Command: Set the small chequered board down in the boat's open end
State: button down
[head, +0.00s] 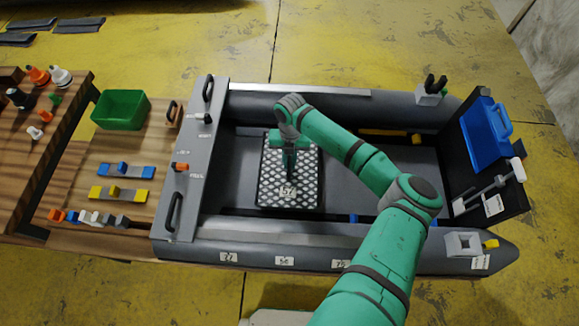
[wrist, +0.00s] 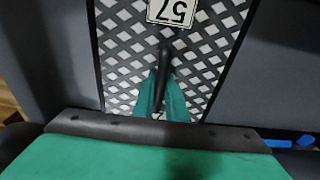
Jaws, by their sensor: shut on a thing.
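The small chequered board (head: 270,184) is a dark panel with a white lattice pattern and a label reading 57. It is over the floor of the grey inflatable boat (head: 345,236), in the left half, right of the grey cross panel. I cannot tell whether it touches the floor. My gripper (head: 289,166) is above the board, shut on its dark upright handle. In the wrist view the teal fingers (wrist: 162,92) close around the handle, and the board (wrist: 125,50) fills the middle. My arm hides part of the boat's floor.
The grey cross panel (head: 188,215) with handles spans the boat's left end. At the right end stand a black transom (head: 508,197) and a blue container (head: 484,140). A wooden bench (head: 150,190) on the left holds a green bin (head: 121,108) and small parts. Bare floor shows right of the board.

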aim_at(290, 167)
jog(key=shift+f, duration=1.95)
jog(key=shift+f, duration=0.1)
jog(key=c, duration=1.8)
grip_release()
jog(key=shift+o, duration=0.2)
jog(key=r, duration=0.4)
jog(key=w+r, duration=0.1)
jog(key=r, duration=0.7)
jog(key=shift+w+r, duration=0.1)
jog(key=shift+w, duration=0.15)
